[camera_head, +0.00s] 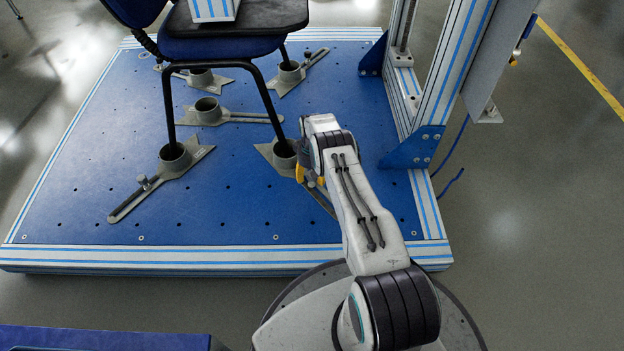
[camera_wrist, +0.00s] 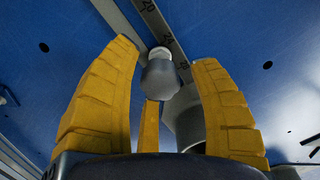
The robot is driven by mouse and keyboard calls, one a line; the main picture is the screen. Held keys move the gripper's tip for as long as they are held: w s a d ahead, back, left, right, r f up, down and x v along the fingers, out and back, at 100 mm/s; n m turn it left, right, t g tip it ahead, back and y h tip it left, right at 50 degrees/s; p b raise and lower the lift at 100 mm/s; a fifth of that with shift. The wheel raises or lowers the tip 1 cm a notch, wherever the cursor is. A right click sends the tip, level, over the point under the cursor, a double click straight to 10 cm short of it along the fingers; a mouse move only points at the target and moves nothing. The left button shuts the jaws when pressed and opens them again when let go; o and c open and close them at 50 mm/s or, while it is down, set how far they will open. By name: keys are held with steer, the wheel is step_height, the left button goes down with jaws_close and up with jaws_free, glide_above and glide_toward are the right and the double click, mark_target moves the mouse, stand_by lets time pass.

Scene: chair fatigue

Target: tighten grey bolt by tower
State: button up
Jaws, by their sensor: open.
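The grey bolt (camera_wrist: 160,76) shows in the wrist view as a rounded grey head on a pale shaft, at a slotted grey bar (camera_wrist: 148,22). In the head view my arm hides this bolt. My gripper (camera_wrist: 165,60) has three yellow fingers, spread open around the bolt head, with gaps at the left and right fingers. I cannot tell whether the rear finger touches it. In the head view my gripper (camera_head: 311,178) is low beside the grey clamp (camera_head: 263,149) at the chair's front right leg. The tower (camera_head: 447,75) stands to the right.
A blue chair (camera_head: 215,47) stands with its legs in grey cups on the blue platform (camera_head: 230,212). Another clamp with a bolt (camera_head: 146,182) is at the left. The tower's blue bracket (camera_head: 412,148) is right of my arm. The platform's front middle is clear.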

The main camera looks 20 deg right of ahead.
steer(key=shift+n, duration=2)
jaws_close()
steer(key=shift+m, duration=2.1)
steer(key=shift+s+m, duration=0.1)
steer(key=shift+m, duration=1.9)
